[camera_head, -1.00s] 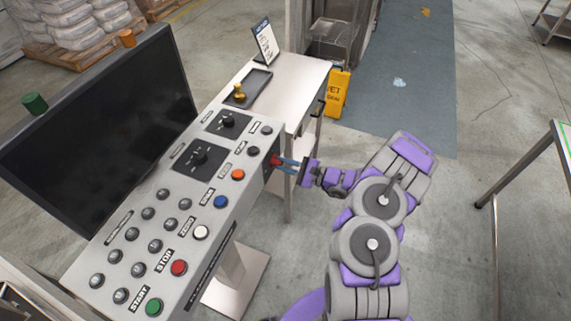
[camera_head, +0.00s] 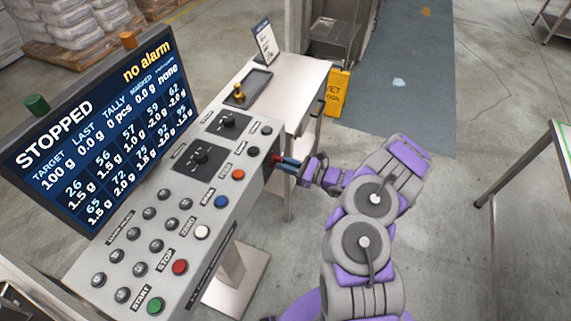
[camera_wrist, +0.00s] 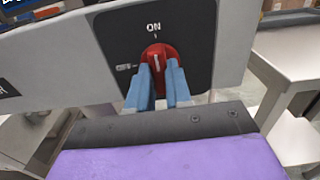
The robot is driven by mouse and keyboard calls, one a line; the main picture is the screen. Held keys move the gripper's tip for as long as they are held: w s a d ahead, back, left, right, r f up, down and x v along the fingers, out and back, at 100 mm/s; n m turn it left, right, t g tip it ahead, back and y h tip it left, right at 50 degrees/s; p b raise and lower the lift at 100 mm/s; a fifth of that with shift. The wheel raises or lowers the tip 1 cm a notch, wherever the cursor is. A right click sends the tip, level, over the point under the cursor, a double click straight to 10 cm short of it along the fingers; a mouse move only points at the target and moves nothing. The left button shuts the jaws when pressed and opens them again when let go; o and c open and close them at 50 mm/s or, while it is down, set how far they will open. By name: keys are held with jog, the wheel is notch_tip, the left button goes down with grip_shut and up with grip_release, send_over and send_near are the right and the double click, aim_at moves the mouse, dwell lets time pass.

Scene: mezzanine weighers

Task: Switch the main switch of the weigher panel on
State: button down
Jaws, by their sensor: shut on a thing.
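The weigher panel (camera_head: 185,235) is a grey sloped console with buttons and knobs. Its main switch, a red rotary knob (camera_wrist: 158,56) on a dark plate (camera_wrist: 195,30) on the panel's side, shows in the wrist view. The white mark on the knob points up toward the "ON" label. My gripper (camera_wrist: 158,80) is shut on the red knob, its blue fingers on both sides of the handle. In the head view my gripper (camera_head: 283,163) reaches the panel's right side, and the knob is mostly hidden. The screen (camera_head: 95,130) is lit and reads "STOPPED" and "no alarm".
A steel table (camera_head: 298,88) behind the panel holds a black tray (camera_head: 250,83) with a brass weight and a small sign (camera_head: 264,42). A yellow wet-floor sign (camera_head: 337,92) stands beside it. Floor to the right is open up to another table (camera_head: 540,160).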

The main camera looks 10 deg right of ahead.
jog(key=shift+w+r, duration=0.1)
dwell(0.4)
jog(key=c, duration=1)
grip_release()
jog(key=shift+c, duration=0.2)
jog(key=shift+d, duration=0.1)
jog(key=p+v, duration=0.3)
jog(key=v, duration=1.4)
jog(key=shift+d, duration=0.15)
